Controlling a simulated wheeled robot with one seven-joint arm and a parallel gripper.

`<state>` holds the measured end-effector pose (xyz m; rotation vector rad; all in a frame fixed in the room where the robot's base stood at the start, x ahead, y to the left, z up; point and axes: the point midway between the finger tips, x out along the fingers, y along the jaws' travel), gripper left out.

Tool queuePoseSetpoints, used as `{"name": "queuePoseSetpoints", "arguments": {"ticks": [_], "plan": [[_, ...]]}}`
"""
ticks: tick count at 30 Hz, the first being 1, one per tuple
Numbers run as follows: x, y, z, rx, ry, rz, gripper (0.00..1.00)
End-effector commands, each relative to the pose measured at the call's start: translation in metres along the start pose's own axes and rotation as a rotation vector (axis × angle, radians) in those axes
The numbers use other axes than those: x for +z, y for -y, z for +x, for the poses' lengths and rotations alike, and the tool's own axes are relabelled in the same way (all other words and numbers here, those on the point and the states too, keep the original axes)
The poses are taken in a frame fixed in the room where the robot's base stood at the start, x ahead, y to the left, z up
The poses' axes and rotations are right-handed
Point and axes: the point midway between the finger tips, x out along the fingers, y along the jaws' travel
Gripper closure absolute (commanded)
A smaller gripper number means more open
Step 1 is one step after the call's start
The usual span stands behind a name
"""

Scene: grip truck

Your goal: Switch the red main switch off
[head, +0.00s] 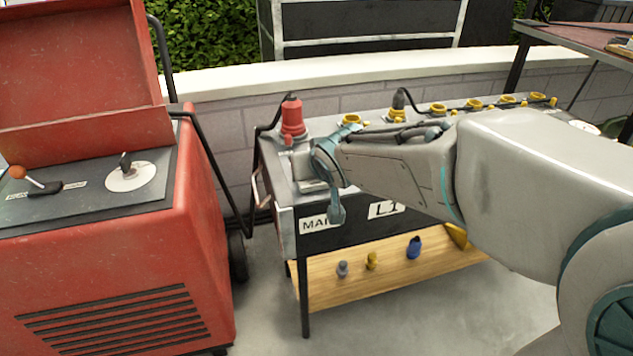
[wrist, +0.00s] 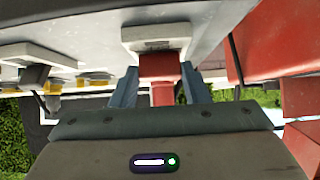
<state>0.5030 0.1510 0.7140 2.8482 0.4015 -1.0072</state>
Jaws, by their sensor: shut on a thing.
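The red main switch (wrist: 160,66) shows in the wrist view as a red handle below a pale grey mounting plate (wrist: 158,36). My gripper (wrist: 160,84) has one finger on each side of the red handle and is shut on it. In the head view my gripper (head: 322,178) is at the left end of the black panel bench, just above the "MAIN" label (head: 315,223). There my gripper and wrist hide the switch, so its setting cannot be told.
A red plug (head: 292,118) with a black cable stands on the bench top behind my gripper. Several yellow sockets (head: 438,109) run along the top. A red generator (head: 110,270) stands close on the left. A wooden shelf (head: 340,285) with small plugs lies below.

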Motion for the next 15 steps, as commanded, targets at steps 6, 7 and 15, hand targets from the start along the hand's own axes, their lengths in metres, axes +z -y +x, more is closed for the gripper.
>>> {"name": "queuePoseSetpoints", "arguments": {"ticks": [6, 7, 15], "plan": [[0.0081, -0.0021, 0.003, 0.004, -0.059, 0.002, 0.81], [0.0082, -0.0022, 0.0028, 0.004, -0.065, 0.002, 0.81], [0.0075, -0.0017, 0.0006, 0.003, -0.096, 0.002, 0.81]]}}
